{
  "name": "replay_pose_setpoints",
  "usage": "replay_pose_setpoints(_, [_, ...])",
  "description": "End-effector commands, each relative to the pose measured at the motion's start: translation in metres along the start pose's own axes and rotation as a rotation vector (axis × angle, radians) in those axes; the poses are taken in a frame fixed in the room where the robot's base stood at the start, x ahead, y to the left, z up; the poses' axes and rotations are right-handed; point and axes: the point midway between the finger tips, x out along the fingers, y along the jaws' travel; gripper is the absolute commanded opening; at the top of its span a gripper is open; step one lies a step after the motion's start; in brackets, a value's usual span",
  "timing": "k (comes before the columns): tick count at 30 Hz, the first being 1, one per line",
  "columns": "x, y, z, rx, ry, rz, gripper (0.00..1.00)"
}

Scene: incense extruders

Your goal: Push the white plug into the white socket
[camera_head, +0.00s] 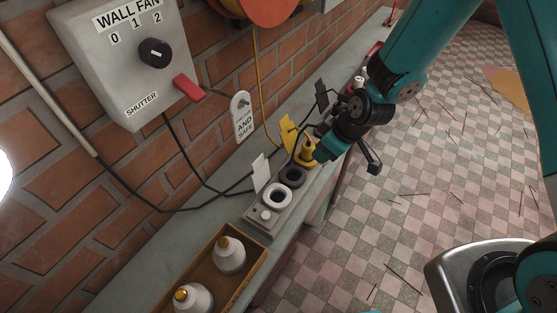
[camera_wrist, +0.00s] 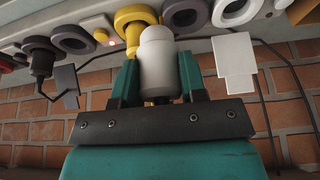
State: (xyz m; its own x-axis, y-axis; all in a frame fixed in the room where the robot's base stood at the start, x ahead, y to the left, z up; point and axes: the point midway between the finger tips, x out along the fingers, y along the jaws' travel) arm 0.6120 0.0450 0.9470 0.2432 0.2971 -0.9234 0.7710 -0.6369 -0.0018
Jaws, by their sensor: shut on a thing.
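My gripper (camera_wrist: 160,82) is shut on the white plug (camera_wrist: 160,62), a pale rounded body held upright between the teal fingers in the wrist view. The plug appears in front of the yellow socket (camera_wrist: 130,14) and its yellow plug; whether it touches them I cannot tell. The white socket (camera_wrist: 238,10) is a pale ring up and to the right, apart from the plug. In the head view the white socket (camera_head: 278,197) is empty near the strip's near end. My gripper (camera_head: 326,148) is farther along, beside the yellow plug (camera_head: 308,153), and the white plug is not clearly visible there.
A dark socket (camera_head: 292,177) lies between the white and yellow ones. Paper tags stand behind the strip, including a white tag (camera_head: 261,172). Cables run along the brick wall. A wooden tray (camera_head: 204,262) with two white gold-topped bottles stands at the near end of the ledge.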

Motion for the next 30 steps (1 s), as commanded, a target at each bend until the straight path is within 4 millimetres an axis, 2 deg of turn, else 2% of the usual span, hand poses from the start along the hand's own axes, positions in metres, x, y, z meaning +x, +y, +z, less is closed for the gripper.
replay_pose_setpoints(1, [0.005,-0.024,-0.017,-0.147,0.000,-0.062,0.15])
replay_pose_setpoints(3, [0.011,-0.053,-0.032,-0.336,0.001,-0.140,0.15])
replay_pose_setpoints(6, [0.017,-0.085,-0.047,-0.551,0.000,-0.229,0.15])
replay_pose_setpoints(9, [0.019,-0.105,-0.054,-0.687,-0.001,-0.284,0.15])
replay_pose_setpoints(12, [0.021,-0.115,-0.056,-0.748,-0.001,-0.310,0.15])
replay_pose_setpoints(17, [0.027,-0.115,-0.053,-0.758,-0.001,-0.314,0.15])
replay_pose_setpoints(30, [0.063,-0.113,-0.037,-0.752,-0.002,-0.310,0.15])
